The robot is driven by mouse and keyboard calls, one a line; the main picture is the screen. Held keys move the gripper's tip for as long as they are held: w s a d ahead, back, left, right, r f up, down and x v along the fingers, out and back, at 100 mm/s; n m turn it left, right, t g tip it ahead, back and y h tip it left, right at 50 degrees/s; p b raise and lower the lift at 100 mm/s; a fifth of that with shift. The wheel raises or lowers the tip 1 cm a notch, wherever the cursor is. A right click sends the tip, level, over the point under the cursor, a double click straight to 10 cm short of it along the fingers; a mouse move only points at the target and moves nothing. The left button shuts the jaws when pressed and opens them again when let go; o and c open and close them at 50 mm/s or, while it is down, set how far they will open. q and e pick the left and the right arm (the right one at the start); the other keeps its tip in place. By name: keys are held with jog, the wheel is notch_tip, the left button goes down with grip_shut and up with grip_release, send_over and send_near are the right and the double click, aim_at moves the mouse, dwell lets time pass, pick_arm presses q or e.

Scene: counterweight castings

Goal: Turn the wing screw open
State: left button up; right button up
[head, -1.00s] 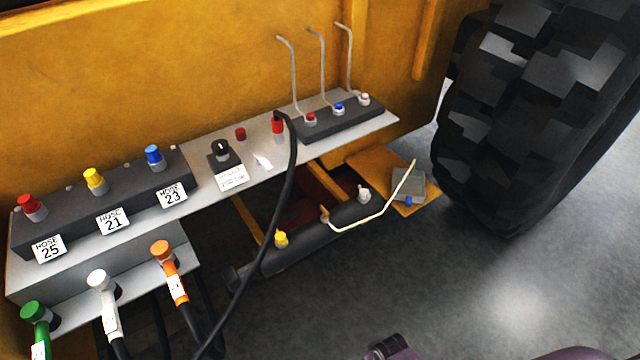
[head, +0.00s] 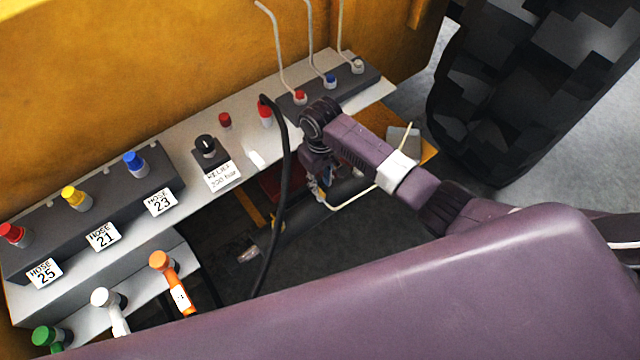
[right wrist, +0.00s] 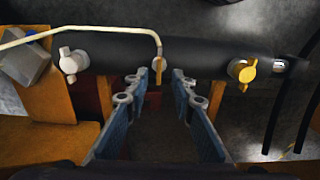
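The right wrist view shows three fittings on a dark horizontal cylinder (right wrist: 200,58): a pale one with wings (right wrist: 70,62) at left, a narrow brass one (right wrist: 158,72) at the middle under a cream bent tube, and a yellow winged one (right wrist: 243,72) at right. I cannot tell which one the task means. My right gripper (right wrist: 158,86) is open, with its two blue fingers apart and the brass fitting seen between the fingertips; contact cannot be told. In the head view my right gripper (head: 318,186) is over the cylinder and partly hides it. My left gripper is not in view.
A grey shelf (head: 190,226) carries coloured caps, hose labels and a relief knob (head: 205,146). A black hose (head: 281,190) hangs left of my right gripper. The cream tube (head: 352,200) lies close to it. A big tyre (head: 520,90) stands at right.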

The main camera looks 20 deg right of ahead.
aim_at(320, 190)
notch_tip(320, 190, down, 3)
jog(key=shift+w+r, duration=0.1)
jog(key=shift+w, duration=0.05)
jog(key=shift+f, duration=0.55)
grip_shut()
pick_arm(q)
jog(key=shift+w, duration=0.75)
